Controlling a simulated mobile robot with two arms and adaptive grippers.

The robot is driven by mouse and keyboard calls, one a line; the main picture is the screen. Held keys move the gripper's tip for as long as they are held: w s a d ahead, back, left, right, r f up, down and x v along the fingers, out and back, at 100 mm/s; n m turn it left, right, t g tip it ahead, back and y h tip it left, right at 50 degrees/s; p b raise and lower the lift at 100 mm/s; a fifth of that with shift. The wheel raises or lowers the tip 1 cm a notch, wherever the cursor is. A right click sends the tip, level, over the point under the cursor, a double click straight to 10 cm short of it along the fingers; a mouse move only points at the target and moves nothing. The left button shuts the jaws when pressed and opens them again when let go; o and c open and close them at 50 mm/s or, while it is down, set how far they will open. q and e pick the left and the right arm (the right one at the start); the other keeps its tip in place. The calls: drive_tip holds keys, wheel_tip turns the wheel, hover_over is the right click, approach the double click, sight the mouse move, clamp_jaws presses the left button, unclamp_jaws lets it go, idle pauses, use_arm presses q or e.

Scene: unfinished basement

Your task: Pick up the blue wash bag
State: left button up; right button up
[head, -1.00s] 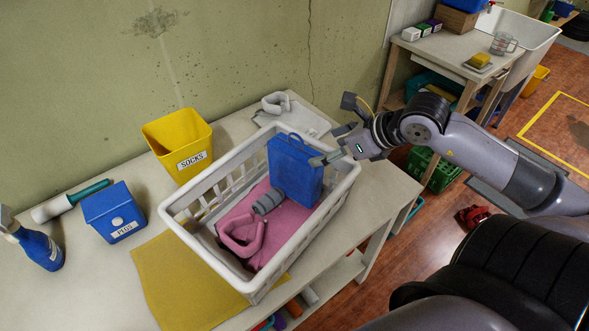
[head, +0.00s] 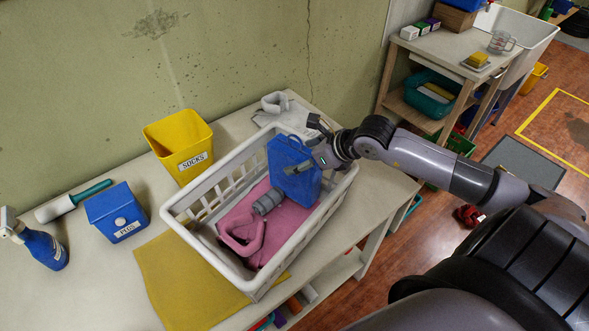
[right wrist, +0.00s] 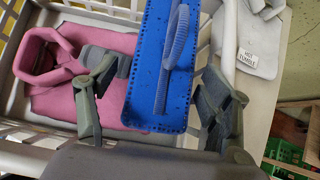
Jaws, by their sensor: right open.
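The blue wash bag (head: 284,158) stands upright in the white laundry basket (head: 217,262), at its right end, with a loop handle on top. In the right wrist view the bag (right wrist: 149,85) lies between my open finger pads, its ribbed handle towards the camera. My right gripper (head: 305,155) is open at the bag's upper right side, one finger in front of the bag and the other behind it. It also shows in the right wrist view (right wrist: 155,105). I cannot tell whether either finger touches the bag. My left gripper is not in view.
In the basket lie a pink cloth (head: 285,215), a pink looped object (head: 240,235) and a grey cylindrical thing (head: 267,201). A yellow socks bin (head: 180,140), a blue pegs box (head: 115,212) and a spray bottle (head: 42,248) stand left on the table.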

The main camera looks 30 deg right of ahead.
drive_tip(key=p+x, duration=0.1)
drive_tip(key=x, duration=0.3)
drive_tip(key=shift+c, duration=0.2)
drive_tip(key=c, duration=1.2)
